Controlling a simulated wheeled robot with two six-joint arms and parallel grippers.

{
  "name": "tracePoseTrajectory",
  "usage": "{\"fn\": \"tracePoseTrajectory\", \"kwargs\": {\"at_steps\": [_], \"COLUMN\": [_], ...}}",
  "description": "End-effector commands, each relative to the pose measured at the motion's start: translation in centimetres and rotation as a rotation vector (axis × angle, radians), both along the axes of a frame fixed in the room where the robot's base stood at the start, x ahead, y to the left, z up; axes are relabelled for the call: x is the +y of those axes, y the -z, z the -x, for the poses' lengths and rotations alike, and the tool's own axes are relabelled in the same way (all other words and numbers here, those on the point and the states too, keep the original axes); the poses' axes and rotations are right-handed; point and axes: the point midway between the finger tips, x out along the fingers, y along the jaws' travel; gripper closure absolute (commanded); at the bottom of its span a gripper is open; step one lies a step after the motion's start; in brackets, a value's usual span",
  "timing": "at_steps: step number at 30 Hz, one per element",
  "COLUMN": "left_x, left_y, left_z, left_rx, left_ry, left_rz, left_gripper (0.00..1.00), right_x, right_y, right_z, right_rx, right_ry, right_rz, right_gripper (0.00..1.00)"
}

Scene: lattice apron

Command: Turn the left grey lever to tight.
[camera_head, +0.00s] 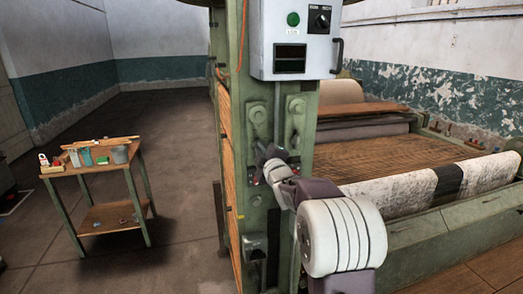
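On the green machine post below the control box, a thin grey lever (277,122) stands roughly upright between two green mounting plates. I take it to be the left grey lever, but it is small and its lower end is hidden behind my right gripper. My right gripper (262,160) is at the post's face, just below the lever, with its arm coming up from the lower right. Its fingers are small and dark here, so I cannot tell whether they are open or touch the lever. No tight mark is readable. My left gripper is not in view.
The control box (290,62) with a green button and black knob juts out above. A second green plate (296,108) is to the right. The loom bed (400,155) with rolls lies right. A small wooden table (95,168) with tools stands left; the floor between is clear.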

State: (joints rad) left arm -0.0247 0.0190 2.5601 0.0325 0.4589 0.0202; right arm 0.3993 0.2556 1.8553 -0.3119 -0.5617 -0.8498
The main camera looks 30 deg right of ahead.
Motion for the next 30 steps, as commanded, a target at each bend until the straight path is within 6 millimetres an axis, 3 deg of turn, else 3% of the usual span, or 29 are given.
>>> {"fn": "tracePoseTrajectory", "kwargs": {"at_steps": [14, 30], "left_x": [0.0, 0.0], "left_y": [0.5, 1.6], "left_z": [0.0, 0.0], "left_rx": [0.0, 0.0], "left_ry": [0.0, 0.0], "left_rz": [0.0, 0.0], "left_gripper": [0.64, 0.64], "right_x": [-0.1, 0.0], "right_y": [0.1, 0.0], "right_z": [0.0, 0.0], "right_rx": [-0.023, -0.136], "right_ry": [0.002, 0.0], "right_rz": [-0.089, -0.554], "right_gripper": [1.0, 1.0]}}
